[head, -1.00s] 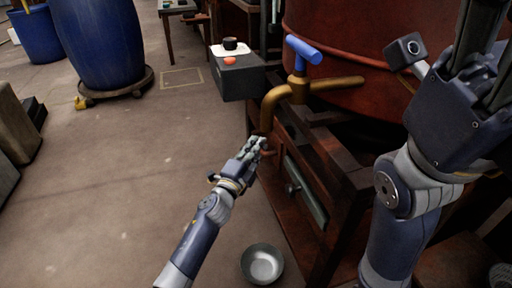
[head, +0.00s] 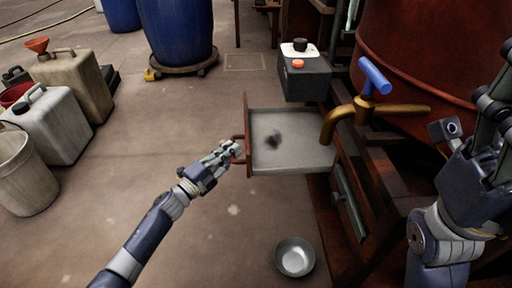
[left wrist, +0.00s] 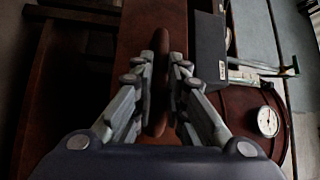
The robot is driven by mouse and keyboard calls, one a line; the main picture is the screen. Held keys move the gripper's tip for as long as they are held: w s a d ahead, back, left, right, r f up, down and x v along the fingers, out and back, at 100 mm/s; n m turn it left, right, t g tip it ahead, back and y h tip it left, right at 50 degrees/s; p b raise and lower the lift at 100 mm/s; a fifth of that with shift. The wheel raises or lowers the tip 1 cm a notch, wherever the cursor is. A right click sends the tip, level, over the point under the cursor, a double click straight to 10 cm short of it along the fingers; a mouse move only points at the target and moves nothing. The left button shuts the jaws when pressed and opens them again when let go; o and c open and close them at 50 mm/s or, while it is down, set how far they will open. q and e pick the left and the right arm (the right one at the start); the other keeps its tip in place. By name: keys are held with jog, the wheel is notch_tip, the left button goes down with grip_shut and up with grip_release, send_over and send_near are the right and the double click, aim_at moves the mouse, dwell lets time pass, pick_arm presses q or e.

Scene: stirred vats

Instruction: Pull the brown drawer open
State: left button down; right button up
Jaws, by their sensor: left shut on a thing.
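The brown drawer (head: 246,110) stands pulled well out of the wooden stand, its pale grey inside (head: 300,150) showing from above. A dark patch lies inside it; I cannot tell whether it is a thing or a stain. My left gripper (head: 238,151) is at the outer face of the drawer front, shut on its handle (head: 237,138). In the left wrist view the handle (left wrist: 158,80) is a reddish-brown bar between the two fingers. My right gripper (head: 494,140) is raised at the right edge, partly cut off, away from the drawer.
A brass tap (head: 342,115) with a blue lever overhangs the drawer's inner end, below a red vat (head: 420,60). A grey box (head: 305,82) stands behind the drawer. A metal bowl (head: 294,258) lies on the floor in front. Jugs (head: 55,125) stand at left; the floor between is clear.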

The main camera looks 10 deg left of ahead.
pick_arm(q)
jog(key=shift+s+a, duration=0.25)
jog(key=shift+a, duration=0.5)
jog(key=shift+s+a, duration=0.25)
jog(key=shift+a, duration=0.45)
jog(key=shift+s+a, duration=0.25)
jog(key=shift+a, duration=0.5)
jog(key=c, duration=1.6)
grip_release()
jog(key=v, duration=1.2)
